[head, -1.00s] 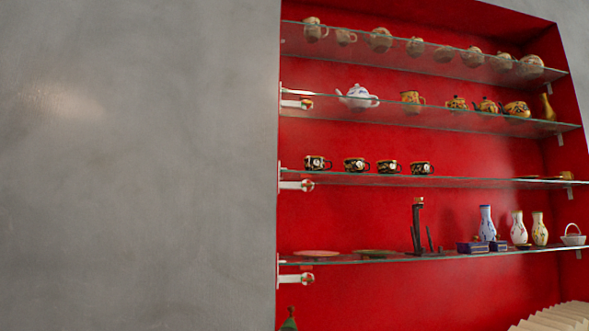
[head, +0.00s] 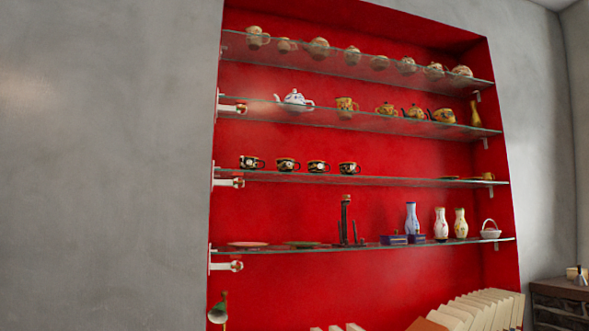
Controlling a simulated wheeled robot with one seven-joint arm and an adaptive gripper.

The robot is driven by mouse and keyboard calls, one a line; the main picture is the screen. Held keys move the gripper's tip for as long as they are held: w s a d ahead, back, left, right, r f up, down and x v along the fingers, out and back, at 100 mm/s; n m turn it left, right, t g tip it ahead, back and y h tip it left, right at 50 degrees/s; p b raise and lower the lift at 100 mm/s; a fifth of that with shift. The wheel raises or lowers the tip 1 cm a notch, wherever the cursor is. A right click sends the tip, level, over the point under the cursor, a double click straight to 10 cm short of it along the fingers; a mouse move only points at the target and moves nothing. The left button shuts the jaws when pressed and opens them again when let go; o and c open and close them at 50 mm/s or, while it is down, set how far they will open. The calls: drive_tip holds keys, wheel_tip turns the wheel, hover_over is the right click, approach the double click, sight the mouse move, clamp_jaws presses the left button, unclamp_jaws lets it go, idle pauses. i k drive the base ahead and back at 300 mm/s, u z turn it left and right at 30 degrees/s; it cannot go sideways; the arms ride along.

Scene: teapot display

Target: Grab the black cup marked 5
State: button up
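Several black cups with pale round marks stand in a row on the left part of the third glass shelf (head: 400,181) in the head view. From left to right they are the first cup (head: 251,163), the second cup (head: 287,165), the third cup (head: 317,167) and the fourth cup (head: 349,168). The marks are too small to read, so I cannot tell which cup is marked 5. My gripper is not in view.
The shelves sit in a red wall recess (head: 330,215). A white teapot (head: 295,99) and yellowish pots stand one shelf above. Vases, including a blue and white vase (head: 411,218), stand one shelf below. Books (head: 480,310) stand at the bottom right. The third shelf's middle is clear.

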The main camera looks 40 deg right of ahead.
sight(245, 163)
drive_tip(key=z, duration=0.7)
drive_tip(key=i, duration=0.35)
drive_tip(key=u, duration=0.05)
